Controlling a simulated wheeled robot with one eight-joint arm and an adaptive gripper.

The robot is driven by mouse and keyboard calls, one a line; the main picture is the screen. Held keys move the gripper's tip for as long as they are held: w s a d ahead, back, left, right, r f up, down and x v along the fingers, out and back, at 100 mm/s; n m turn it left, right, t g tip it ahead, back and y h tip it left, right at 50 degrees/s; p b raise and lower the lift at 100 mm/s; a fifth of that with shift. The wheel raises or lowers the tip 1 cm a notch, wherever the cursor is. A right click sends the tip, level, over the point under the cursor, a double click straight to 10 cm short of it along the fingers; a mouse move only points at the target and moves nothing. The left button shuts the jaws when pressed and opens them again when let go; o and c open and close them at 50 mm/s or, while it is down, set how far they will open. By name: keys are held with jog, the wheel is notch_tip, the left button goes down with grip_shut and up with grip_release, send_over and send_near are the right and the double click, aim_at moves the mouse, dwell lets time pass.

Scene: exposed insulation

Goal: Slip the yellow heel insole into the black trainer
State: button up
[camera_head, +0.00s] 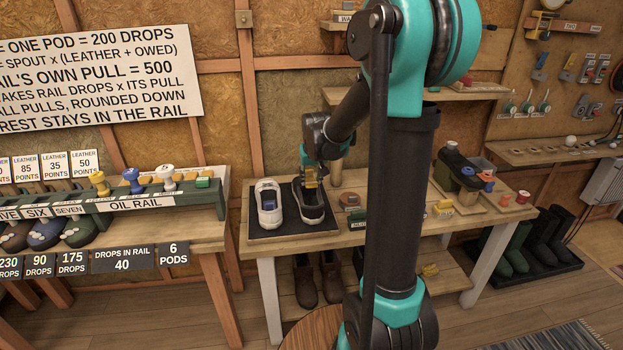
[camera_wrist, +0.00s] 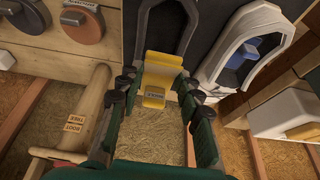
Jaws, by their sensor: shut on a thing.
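The black trainer (camera_head: 316,213) stands on a dark mat (camera_head: 290,232) on the wooden table, to the right of the white trainer (camera_head: 269,210). My gripper (camera_head: 311,172) is over the heel end of the black trainer, pointing down. In the wrist view my gripper (camera_wrist: 154,95) is shut on the yellow heel insole (camera_wrist: 163,62), with green fingers on both sides. The insole's far end overlaps the opening of the black trainer (camera_wrist: 187,22). I cannot tell whether it touches the shoe's inside. The white trainer (camera_wrist: 255,40) has a blue piece inside.
A wooden post (camera_wrist: 77,115) with a boot tree label stands beside my gripper in the wrist view. Round discs (camera_head: 348,200) lie right of the mat. The oil rail bench (camera_head: 140,197) is at the left. Dark boots (camera_head: 306,282) stand under the table.

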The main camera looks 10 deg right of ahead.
jog(key=shift+f, duration=3.15)
jog(key=o, duration=0.9)
jog(key=v, duration=1.2)
jog(key=s+d+f, duration=0.2)
jog(key=s+f, duration=0.3)
jog(key=s, duration=0.6)
jog(key=s+d+f, duration=0.2)
jog(key=s+f, duration=0.3)
jog(key=s, duration=0.7)
jog(key=shift+s+f, duration=0.25)
jog(key=shift+f, duration=0.1)
